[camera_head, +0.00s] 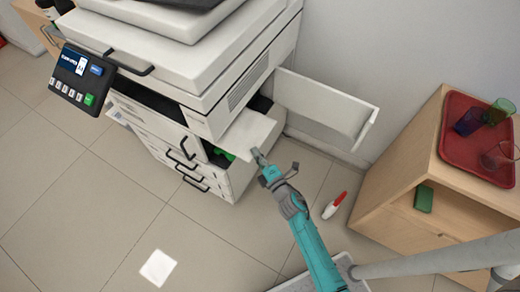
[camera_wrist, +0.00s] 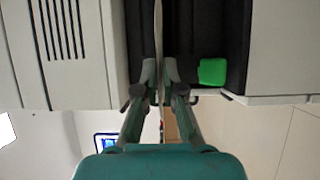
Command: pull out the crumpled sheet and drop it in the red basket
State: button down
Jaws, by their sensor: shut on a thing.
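The copier (camera_head: 215,75) has its side door (camera_head: 325,105) swung open. A white sheet (camera_head: 248,137) sticks out of the opening; it looks fairly flat, and its inner end is hidden inside. My gripper (camera_head: 257,156) is shut on the sheet's outer edge. In the wrist view the sheet (camera_wrist: 158,30) shows edge-on as a thin upright strip between the fingertips (camera_wrist: 159,75) of my gripper. A green part (camera_wrist: 212,71) is just right of the fingers, inside the dark opening. No red basket is clearly in view; a red bit (camera_head: 3,41) shows at the far left edge.
A wooden cabinet (camera_head: 400,200) at right bears a red tray (camera_head: 455,140) with several coloured cups. A red-and-white marker (camera_head: 334,206) lies on the floor near my arm. A white paper (camera_head: 158,268) lies on the open floor at lower left. The control panel (camera_head: 80,78) juts out left.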

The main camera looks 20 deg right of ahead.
jog(key=s+a+r, duration=0.1)
jog(key=s+a, duration=0.3)
jog(key=a, duration=0.1)
jog(key=shift+a, duration=0.2)
dwell(0.3)
